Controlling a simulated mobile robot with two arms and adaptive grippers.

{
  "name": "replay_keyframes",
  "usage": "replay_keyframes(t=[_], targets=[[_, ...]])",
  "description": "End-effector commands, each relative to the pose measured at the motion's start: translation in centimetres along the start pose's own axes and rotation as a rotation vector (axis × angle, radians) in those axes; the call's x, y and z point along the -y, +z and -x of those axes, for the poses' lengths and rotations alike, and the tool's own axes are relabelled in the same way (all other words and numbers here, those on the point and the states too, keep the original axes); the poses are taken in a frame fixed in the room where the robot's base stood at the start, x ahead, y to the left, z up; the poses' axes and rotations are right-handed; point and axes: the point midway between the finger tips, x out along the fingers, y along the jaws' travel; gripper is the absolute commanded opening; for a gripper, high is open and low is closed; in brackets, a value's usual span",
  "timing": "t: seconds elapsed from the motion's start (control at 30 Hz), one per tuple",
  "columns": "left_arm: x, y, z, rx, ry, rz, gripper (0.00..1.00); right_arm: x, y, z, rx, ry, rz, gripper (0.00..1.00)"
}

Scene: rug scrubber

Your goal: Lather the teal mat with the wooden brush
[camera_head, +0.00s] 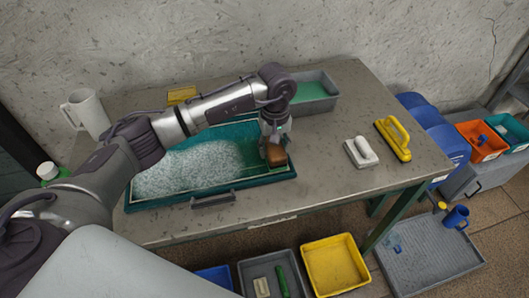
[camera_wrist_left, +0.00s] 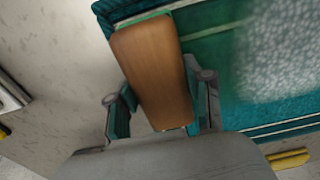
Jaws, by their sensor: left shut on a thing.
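The teal mat (camera_head: 250,176) lies on the grey table, with white lather (camera_head: 185,168) over much of its left and middle. The lather also shows at the upper right of the left wrist view (camera_wrist_left: 285,50). My left gripper (camera_head: 274,142) is shut on the wooden brush (camera_head: 276,156) at the mat's right end. In the left wrist view the brush's brown wooden back (camera_wrist_left: 152,70) sits between the fingers, with a green edge at its far end. The brush's underside is hidden, so I cannot tell if it touches the mat. My right gripper is not in view.
A grey tub of green liquid (camera_head: 313,92) stands behind the mat. A white-handled tool (camera_head: 361,152) and a yellow-handled one (camera_head: 394,138) lie to the right. A white pitcher (camera_head: 85,113) stands at left. A yellow bin (camera_head: 335,265) is on the floor. The table's right front is clear.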

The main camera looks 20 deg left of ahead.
Motion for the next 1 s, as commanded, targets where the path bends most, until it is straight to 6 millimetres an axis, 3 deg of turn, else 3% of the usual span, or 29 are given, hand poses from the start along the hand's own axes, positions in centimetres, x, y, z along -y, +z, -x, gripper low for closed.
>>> replay_keyframes(t=[0.17,0.4,0.77,1.0], targets=[[0.0,0.1,-0.2,0.000,-0.002,0.000,0.06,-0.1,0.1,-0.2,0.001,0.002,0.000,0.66],[2.6,0.0,-0.2,0.001,-0.006,0.001,0.06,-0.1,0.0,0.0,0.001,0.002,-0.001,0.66],[4.5,0.1,-0.1,0.002,-0.005,0.001,0.06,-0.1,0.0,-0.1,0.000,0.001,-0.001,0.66],[7.2,0.0,-0.5,0.002,-0.007,0.001,0.06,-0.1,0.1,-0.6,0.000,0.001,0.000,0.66]])
